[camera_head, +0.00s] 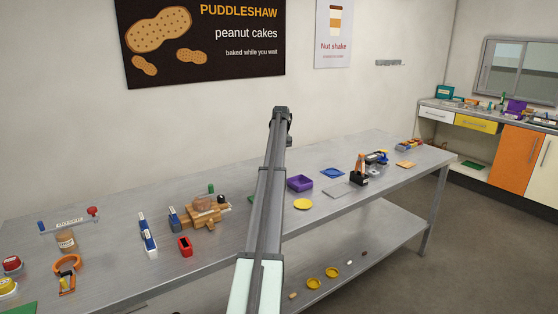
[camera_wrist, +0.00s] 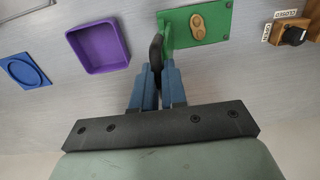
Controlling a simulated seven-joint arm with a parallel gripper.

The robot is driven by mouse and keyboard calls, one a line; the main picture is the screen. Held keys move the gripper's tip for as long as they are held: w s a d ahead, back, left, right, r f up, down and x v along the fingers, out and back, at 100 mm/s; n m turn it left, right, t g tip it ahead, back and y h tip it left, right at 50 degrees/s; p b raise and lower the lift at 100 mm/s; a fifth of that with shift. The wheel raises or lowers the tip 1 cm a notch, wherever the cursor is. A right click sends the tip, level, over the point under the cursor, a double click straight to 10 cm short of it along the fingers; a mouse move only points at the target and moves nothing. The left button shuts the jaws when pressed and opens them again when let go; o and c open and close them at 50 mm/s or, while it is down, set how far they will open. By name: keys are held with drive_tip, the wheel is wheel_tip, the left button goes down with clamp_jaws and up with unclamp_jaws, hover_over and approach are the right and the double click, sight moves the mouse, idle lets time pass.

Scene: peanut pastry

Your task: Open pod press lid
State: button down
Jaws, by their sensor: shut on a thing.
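The green pod press lid (camera_wrist: 198,24), a flat plate with a brown peanut emblem, shows at the top of the wrist view. A dark rounded handle (camera_wrist: 155,49) stands at its left edge, next to a green upright piece. My gripper (camera_wrist: 159,72) has its blue fingers closed around the lower part of this handle. The fingers hide the grip point. In the head view my arm covers the press, and only a small green edge (camera_head: 251,198) shows to its left. I cannot tell the lid's angle.
A purple tray (camera_wrist: 98,46) and a blue tray (camera_wrist: 25,71) lie left of the handle. A dark knob on an orange base (camera_wrist: 293,34) with a "CLOSED" label stands at right. In the head view, a yellow disc (camera_head: 303,204) and a wooden machine (camera_head: 206,211) share the grey table.

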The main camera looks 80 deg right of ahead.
drive_tip(key=shift+a+f, duration=0.1)
drive_tip(key=shift+f, duration=0.05)
drive_tip(key=c, duration=1.2)
unclamp_jaws()
drive_tip(key=shift+o, duration=0.2)
wheel_tip(320, 180, up, 14)
drive_tip(key=shift+s+d, duration=0.15)
drive_tip(key=shift+d, duration=0.1)
